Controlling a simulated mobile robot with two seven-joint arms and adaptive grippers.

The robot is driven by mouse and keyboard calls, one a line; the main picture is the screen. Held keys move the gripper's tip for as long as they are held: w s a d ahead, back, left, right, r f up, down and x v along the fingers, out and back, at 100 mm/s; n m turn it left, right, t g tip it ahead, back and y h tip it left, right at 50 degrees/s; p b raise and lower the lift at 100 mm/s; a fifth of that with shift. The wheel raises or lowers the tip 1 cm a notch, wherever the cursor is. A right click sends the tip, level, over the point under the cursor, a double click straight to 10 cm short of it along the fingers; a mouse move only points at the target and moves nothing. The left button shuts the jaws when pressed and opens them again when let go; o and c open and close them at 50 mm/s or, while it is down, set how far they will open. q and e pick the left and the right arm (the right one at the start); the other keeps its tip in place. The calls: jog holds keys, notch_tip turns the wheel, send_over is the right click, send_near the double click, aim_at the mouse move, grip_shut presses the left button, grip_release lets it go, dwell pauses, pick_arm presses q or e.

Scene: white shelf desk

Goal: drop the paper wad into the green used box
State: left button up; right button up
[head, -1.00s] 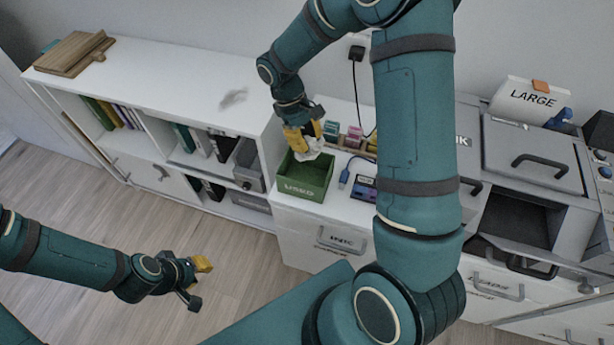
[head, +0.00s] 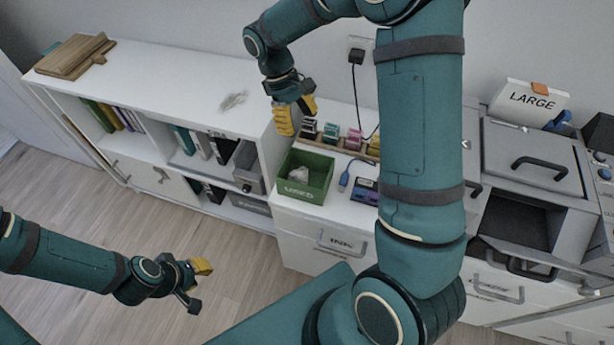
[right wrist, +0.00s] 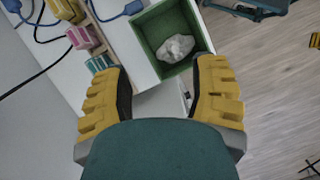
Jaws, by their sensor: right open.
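The green box marked USED (head: 318,181) stands on the white desk in the head view, and its green wall also shows in the right wrist view (right wrist: 146,27). The crumpled white paper wad (head: 299,174) lies inside the box; it shows clearly on the box floor in the right wrist view (right wrist: 175,48). My right gripper (head: 297,117) is open and empty, above and behind the box, apart from it; its yellow fingers are spread in the right wrist view (right wrist: 162,100). My left gripper (head: 198,284) hangs over the floor at lower left, away from the desk, with nothing seen in it.
A blue cable plug (head: 345,180) and a purple-blue box (head: 365,190) sit right of the green box. Several coloured spools (head: 332,132) stand behind it.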

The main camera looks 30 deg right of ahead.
jog(key=shift+v, duration=2.75)
